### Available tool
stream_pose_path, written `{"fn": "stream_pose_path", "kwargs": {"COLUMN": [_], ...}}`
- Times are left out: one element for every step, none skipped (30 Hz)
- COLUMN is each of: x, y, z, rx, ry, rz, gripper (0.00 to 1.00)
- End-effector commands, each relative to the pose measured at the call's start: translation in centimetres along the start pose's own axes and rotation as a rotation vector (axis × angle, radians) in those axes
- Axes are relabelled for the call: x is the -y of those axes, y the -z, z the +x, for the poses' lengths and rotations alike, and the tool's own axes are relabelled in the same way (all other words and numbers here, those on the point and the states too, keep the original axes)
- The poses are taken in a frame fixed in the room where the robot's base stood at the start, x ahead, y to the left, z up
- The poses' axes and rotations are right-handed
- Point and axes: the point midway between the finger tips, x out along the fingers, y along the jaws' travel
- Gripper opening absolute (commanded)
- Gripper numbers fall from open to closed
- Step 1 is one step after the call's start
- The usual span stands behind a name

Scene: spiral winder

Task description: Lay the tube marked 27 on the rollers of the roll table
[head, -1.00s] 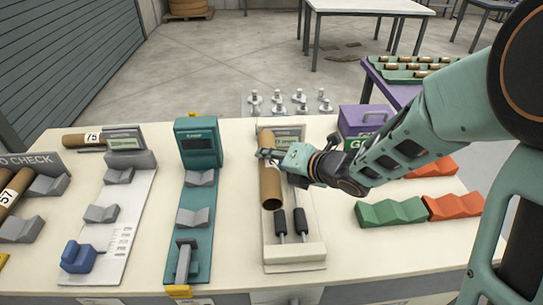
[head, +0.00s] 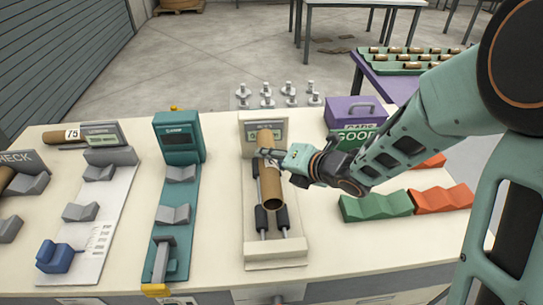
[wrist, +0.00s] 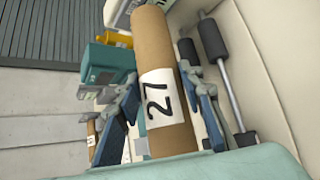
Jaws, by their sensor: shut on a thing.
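The brown cardboard tube marked 27 (head: 271,186) is held in my gripper (head: 271,157). In the wrist view the tube (wrist: 154,48) shows its white 27 label between both fingers. My gripper (wrist: 162,110) is shut on it around the label. The roll table (head: 275,254) has two rods with black rollers (head: 262,219). In the head view the tube lies lengthwise along the rods and centred over the gap between them, its open end towards me. A roller also shows beside the tube in the wrist view (wrist: 213,39). Whether the tube touches the rollers I cannot tell.
A teal gauge stand (head: 178,140) is left of the roll table. A tube marked 75 (head: 71,135) lies farther left. A purple box (head: 355,110), a green block (head: 376,207) and a red block (head: 442,199) are on the right. Silver posts (head: 267,97) stand behind.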

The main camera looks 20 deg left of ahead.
Motion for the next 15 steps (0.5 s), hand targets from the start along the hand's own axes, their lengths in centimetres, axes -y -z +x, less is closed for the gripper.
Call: {"fn": "stream_pose_path", "kwargs": {"x": [0.7,1.0,1.3,1.6,1.9,2.2,2.5,2.7,3.0,3.2,3.4,3.6,3.7,3.9,4.0], "y": [0.5,0.7,1.0,1.2,1.4,1.6,1.8,1.9,2.1,2.2,2.3,2.5,2.6,2.7,2.8], "z": [0.5,0.7,1.0,1.1,1.3,1.6,1.8,1.9,2.1,2.3,2.4,2.5,2.7,2.8,2.9], "rx": [-0.001,-0.001,-0.001,-0.001,-0.001,-0.001,0.000,0.001,0.001,0.001,0.001,0.002,0.001,0.001,0.001], "ry": [0.000,0.000,0.000,0.000,0.000,0.001,0.000,0.000,0.000,-0.001,-0.001,-0.001,-0.001,-0.001,-0.001], "rz": [0.001,0.001,0.002,0.002,0.002,0.001,-0.001,-0.001,0.000,0.000,0.000,0.000,-0.001,-0.001,-0.002], "gripper": [0.10,0.10,0.10,0.10,0.10,0.10,0.10,0.10,0.10,0.10,0.10,0.10,0.10,0.10,0.10]}}
